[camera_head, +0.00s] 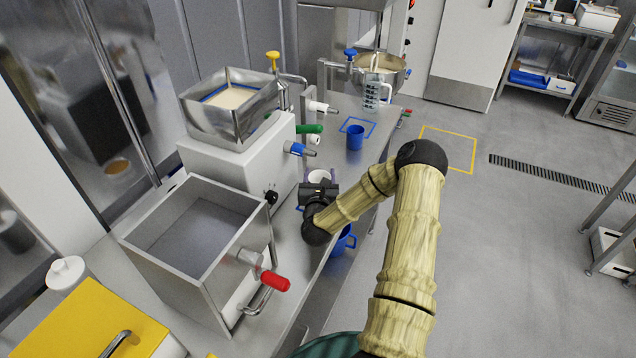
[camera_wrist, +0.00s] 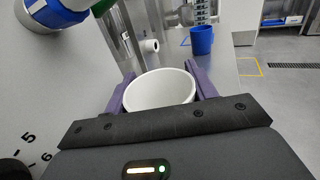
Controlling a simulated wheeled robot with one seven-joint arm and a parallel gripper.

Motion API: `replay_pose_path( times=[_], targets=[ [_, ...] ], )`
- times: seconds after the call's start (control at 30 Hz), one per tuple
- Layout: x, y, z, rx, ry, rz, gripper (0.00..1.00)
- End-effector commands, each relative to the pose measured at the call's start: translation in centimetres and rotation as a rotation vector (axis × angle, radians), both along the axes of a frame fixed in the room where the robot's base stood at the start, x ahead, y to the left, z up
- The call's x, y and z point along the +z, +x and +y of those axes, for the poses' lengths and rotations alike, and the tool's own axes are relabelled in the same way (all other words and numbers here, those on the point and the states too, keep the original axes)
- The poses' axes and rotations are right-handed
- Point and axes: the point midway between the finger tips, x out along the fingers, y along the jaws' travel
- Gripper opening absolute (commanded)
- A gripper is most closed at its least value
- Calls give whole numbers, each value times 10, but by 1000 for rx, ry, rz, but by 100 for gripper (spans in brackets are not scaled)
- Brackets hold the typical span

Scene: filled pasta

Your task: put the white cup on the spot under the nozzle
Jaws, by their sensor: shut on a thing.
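The white cup (camera_wrist: 160,92) is held upright between the purple fingers of my gripper (camera_wrist: 159,75) in the wrist view. In the head view my gripper (camera_head: 319,183) is over the steel counter beside the white filling machine (camera_head: 230,155), with the cup's white rim (camera_head: 320,175) partly showing beyond it. A blue-tipped nozzle (camera_head: 299,149) sticks out of the machine's side, just behind and above the cup. It also shows large at the top left of the wrist view (camera_wrist: 52,12). I cannot make out the marked spot under the nozzle.
A blue cup (camera_head: 355,138) stands at a blue square outline (camera_head: 344,121) farther along the counter. A steel hopper (camera_head: 150,245) with a red handle (camera_head: 275,281) is in front.

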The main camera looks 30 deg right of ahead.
Motion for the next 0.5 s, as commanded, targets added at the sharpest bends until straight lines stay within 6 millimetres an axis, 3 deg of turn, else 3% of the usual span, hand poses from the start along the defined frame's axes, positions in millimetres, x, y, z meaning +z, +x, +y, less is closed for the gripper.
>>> replay_pose_path(
  times=[0.13, 0.5],
  targets=[
    [-23, 0, 1, 2, 1, 4, 31],
    [-31, 3, 3, 1, 0, 0, 31]
  ],
)
